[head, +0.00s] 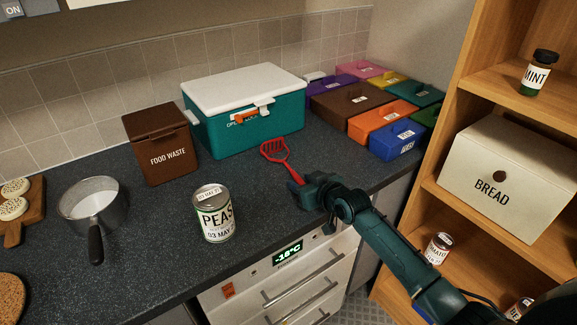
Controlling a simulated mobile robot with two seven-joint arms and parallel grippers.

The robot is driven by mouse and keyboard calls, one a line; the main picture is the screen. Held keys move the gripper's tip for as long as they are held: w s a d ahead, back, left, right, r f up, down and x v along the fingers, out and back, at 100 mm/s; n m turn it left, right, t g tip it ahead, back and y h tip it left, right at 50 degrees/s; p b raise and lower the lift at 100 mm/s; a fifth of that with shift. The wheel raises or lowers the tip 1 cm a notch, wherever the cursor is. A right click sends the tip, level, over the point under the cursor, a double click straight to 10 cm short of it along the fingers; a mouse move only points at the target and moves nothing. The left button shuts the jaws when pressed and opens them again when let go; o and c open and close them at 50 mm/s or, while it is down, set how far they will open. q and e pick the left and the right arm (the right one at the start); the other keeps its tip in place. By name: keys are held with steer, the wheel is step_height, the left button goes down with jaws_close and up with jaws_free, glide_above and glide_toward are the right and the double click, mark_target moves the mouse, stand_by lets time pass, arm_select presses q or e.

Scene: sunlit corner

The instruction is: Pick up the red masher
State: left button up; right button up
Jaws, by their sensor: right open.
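The red masher (275,152) lies on the dark speckled worktop in front of the teal cool box. Its slotted head points to the back left and its handle runs toward the front right. My right gripper (302,187) is open at the handle's near end, low over the worktop. Its fingers partly hide the end of the handle. I cannot tell whether they touch it. My left gripper is not in view.
A teal cool box (245,128) with a white lid stands behind the masher. A brown food waste bin (160,148), a peas can (213,213) and a saucepan (93,205) stand to the left. Several coloured boxes (397,140) sit right. A wooden shelf (455,190) stands beyond my right arm.

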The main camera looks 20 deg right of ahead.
jaws_close()
stand_by(0.4)
steer(key=shift+r, duration=0.1)
